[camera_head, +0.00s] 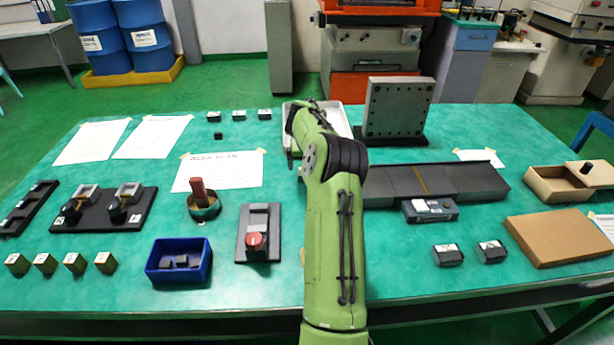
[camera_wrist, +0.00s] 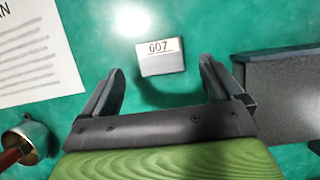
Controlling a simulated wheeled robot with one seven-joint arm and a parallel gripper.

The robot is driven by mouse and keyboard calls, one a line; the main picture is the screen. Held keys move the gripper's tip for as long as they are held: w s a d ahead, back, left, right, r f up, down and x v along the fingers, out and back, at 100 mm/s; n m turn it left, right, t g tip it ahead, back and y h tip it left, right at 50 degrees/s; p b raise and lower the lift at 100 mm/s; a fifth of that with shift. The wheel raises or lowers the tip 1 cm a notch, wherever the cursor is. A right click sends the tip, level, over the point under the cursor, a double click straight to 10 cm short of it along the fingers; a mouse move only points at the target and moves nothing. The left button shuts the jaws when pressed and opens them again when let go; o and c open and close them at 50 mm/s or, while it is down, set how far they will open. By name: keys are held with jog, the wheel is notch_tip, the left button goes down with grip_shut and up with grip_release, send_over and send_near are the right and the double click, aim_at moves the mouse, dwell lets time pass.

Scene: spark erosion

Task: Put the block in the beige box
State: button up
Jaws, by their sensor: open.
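A small block (camera_wrist: 162,57) with a pale top labelled "607" lies on the green table in the wrist view. My gripper (camera_wrist: 162,68) is open above the table, with one finger to the left of the block and one to the right. The fingers look apart from it. In the head view my arm hides this block and most of my gripper. The open beige box (camera_head: 558,197) stands at the right end of the table in the head view. A dark object lies on its right part, and the visible inside looks empty.
A flat brown box or lid (camera_head: 562,240) lies in front of the beige box. Two labelled blocks (camera_head: 448,255), a blue-grey device (camera_head: 430,210) and a long dark rail (camera_head: 455,182) lie between. A tall metal plate (camera_head: 398,108) stands behind the rail. A blue bin (camera_head: 180,275) stands front left.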

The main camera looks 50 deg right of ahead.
jog(key=x, duration=0.4)
jog(key=shift+f+b, duration=0.25)
jog(key=shift+b, duration=0.1)
jog(key=shift+r, duration=0.15)
jog(key=c, duration=1.7)
notch_tip(320, 180, up, 10)
jog(key=p, duration=0.3)
jog(key=shift+p, duration=0.4)
